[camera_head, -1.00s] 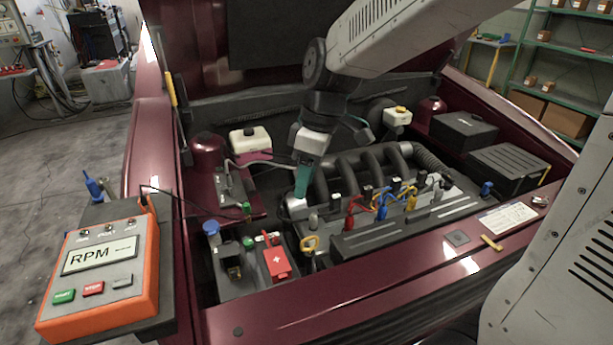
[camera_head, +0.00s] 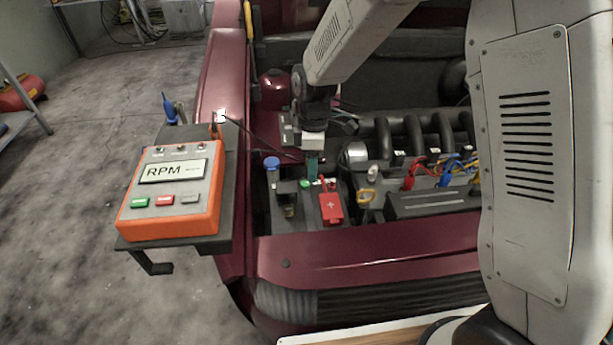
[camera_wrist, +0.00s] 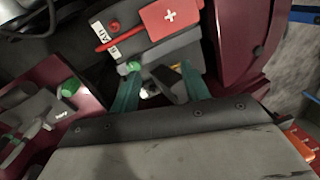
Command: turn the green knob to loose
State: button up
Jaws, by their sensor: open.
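One small green knob (camera_head: 305,183) is on the dark battery (camera_head: 262,215); it also shows in the wrist view (camera_wrist: 134,66), close by the left fingertip. A second green knob (camera_wrist: 69,86) is on a grey panel (camera_wrist: 38,112) to the left in the wrist view; I cannot make it out in the head view. My gripper (camera_head: 312,166) points down over the battery area. In the wrist view its teal fingers (camera_wrist: 162,80) stand apart, with a dark block (camera_wrist: 168,84) showing between them. I cannot tell whether a fingertip touches the near knob.
A red flap with a white cross (camera_head: 331,208) is on the battery's right side. A blue cap (camera_head: 271,163) stands at the back left. An orange RPM box (camera_head: 172,190) sits on a shelf left of the maroon car edge (camera_head: 370,255). Engine pipes and coloured leads lie to the right.

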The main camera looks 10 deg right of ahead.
jog(key=n+t, duration=0.1)
jog(key=n, duration=0.1)
send_over(306, 183)
notch_tip(306, 183, down, 2)
jog(key=shift+a+f, duration=0.1)
jog(key=shift+a, duration=0.05)
jog(key=shift+w, duration=0.25)
notch_tip(306, 183, down, 7)
jog(key=shift+s+f, duration=0.15)
jog(key=shift+f, duration=0.05)
jog(key=c, duration=1)
